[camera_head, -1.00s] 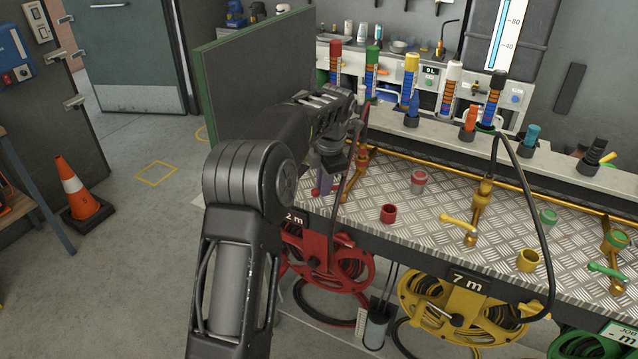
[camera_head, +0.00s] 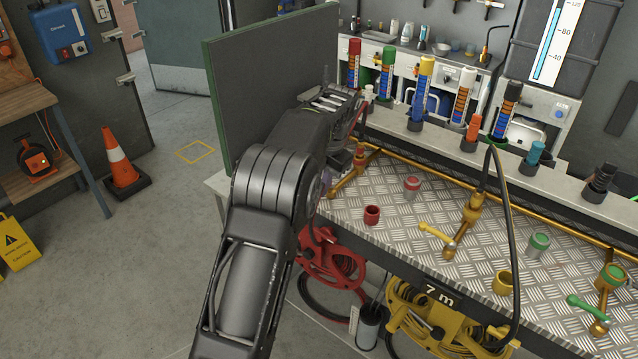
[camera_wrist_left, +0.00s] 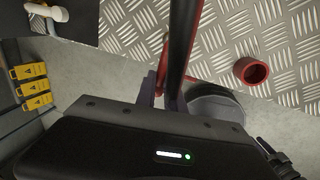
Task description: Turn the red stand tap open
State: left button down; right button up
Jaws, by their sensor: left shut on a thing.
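The red stand's brass tap (camera_head: 366,156) stands at the left end of the checkered metal bench, partly hidden behind my left arm. In the left wrist view its red lever (camera_wrist_left: 162,64) runs in between the purple fingers of my left gripper (camera_wrist_left: 161,89), which is shut on it. The lever's far end and the contact are largely hidden by the gripper body. In the head view the fingers are mostly hidden behind my own arm. A dark hose with red beside it (camera_wrist_left: 181,50) passes close to the fingers. My right gripper is out of view.
A red cup (camera_head: 372,215) stands on the bench close to the tap. The yellow-handled tap (camera_head: 472,210) and green-handled tap (camera_head: 604,290) stand further right. The red hose reel (camera_head: 335,262) hangs below the bench front. A green-edged panel (camera_head: 265,95) stands behind my arm.

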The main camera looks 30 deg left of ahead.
pick_arm(q)
jog(key=shift+s+a+f, duration=0.1)
jog(key=shift+s+f, duration=0.1)
jog(key=shift+s, duration=0.05)
jog(key=c, duration=1.8)
grip_release()
jog(key=shift+c, duration=0.2)
jog(key=o, duration=0.4)
jog(key=shift+r, duration=0.1)
notch_tip(320, 180, up, 8)
jog(key=d+p, duration=0.1)
jog(key=shift+d, duration=0.35)
